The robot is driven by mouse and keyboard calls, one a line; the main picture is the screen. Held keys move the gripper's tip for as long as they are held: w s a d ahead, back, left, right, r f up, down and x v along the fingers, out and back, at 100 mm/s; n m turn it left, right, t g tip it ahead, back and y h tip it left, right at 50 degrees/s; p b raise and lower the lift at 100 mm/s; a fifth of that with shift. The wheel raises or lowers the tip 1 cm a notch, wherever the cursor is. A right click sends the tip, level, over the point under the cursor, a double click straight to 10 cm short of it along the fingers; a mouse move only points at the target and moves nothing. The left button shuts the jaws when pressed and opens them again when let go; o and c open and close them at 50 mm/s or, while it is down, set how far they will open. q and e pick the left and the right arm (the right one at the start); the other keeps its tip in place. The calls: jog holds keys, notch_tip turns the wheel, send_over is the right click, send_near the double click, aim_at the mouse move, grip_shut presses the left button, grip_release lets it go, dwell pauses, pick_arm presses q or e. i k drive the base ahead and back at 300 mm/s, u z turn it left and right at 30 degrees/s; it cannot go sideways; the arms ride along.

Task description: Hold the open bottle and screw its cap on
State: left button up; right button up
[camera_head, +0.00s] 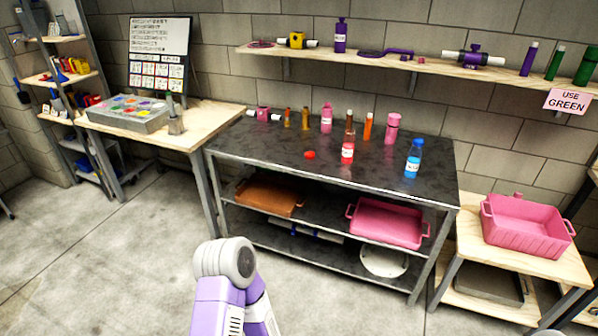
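A red bottle with a white label (347,153) stands upright near the front middle of the dark workbench. Its dark, narrow top appears to overlap a brown bottle behind it, so I cannot tell for sure that it is open. A small red cap-like disc (310,155) lies on the bench to its left, apart from it. Neither gripper is in view. Only a purple and grey link of my own arm shows at the bottom, well short of the bench.
Several pink, orange and brown bottles line the back of the dark bench (262,147). A wall shelf (380,62) holds purple and green items above. Pink crates (388,224) sit below and on a right-hand table (525,222). The floor in front is clear.

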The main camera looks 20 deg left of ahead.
aim_at(349, 141)
jog(key=k, duration=0.2)
jog(key=u, duration=1)
jog(key=i, duration=2.3)
jog(key=z, duration=0.85)
